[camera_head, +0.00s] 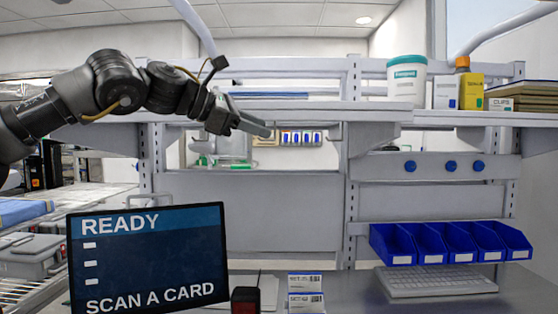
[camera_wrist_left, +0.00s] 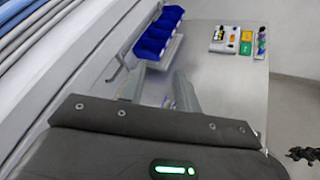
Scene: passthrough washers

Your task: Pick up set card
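Two white cards with blue headers and barcodes stand one in front of the other on the bench in the head view, a rear card (camera_head: 305,281) and a front card (camera_head: 306,302). The front one's print seems to begin with "SET". My left gripper (camera_head: 266,132) is raised high above the bench, up and left of the cards and well apart from them. My right gripper does not show clearly in either view.
A screen (camera_head: 148,258) reads "READY" and "SCAN A CARD". A small dark-and-red device (camera_head: 245,300) stands left of the cards. Blue bins (camera_head: 448,243) and a keyboard (camera_head: 436,281) are on the right. A shelf (camera_head: 290,107) crosses behind my gripper. A dark jagged shape (camera_wrist_left: 304,155) is unclear.

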